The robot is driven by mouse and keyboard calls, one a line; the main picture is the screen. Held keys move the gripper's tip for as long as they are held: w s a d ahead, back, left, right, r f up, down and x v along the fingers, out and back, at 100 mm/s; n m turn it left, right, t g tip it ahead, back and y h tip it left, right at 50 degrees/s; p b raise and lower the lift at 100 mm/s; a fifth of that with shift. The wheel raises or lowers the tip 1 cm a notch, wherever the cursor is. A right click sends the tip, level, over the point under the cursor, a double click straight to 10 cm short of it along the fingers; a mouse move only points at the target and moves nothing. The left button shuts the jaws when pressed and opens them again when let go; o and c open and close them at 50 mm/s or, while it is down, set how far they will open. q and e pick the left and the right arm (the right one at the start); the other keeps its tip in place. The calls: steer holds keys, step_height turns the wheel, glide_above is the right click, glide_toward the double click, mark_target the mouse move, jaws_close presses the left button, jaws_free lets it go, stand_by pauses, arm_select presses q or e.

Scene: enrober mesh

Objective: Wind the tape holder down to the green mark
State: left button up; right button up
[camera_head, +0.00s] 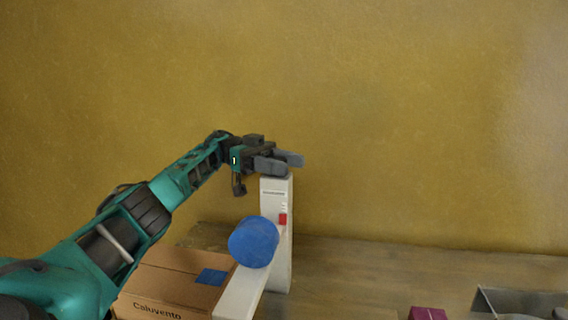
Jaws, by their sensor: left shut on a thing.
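A white column (276,195) stands upright on the table, with small dark lettering near its top and a red piece (283,219) on its front face. A blue round tape roll (253,241) sits in front of the column, above a white beam (239,294) that runs toward me. The tape roll hides part of the column. I see no green mark. My left gripper (288,162) is at the column's top end, its grey fingers shut on a part there that they hide. My right gripper is out of view.
A cardboard box (165,287) with a blue patch (211,277) lies left of the white beam, under my left arm. A purple object (427,314) and a grey tray (486,302) are at the lower right.

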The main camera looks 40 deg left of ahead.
arm_select(q)
steer(key=shift+r, duration=0.15)
stand_by(0.4)
steer(key=o, duration=1)
steer(key=shift+c, duration=0.2)
steer(key=shift+f+t, duration=0.2)
steer(key=shift+t, duration=0.3)
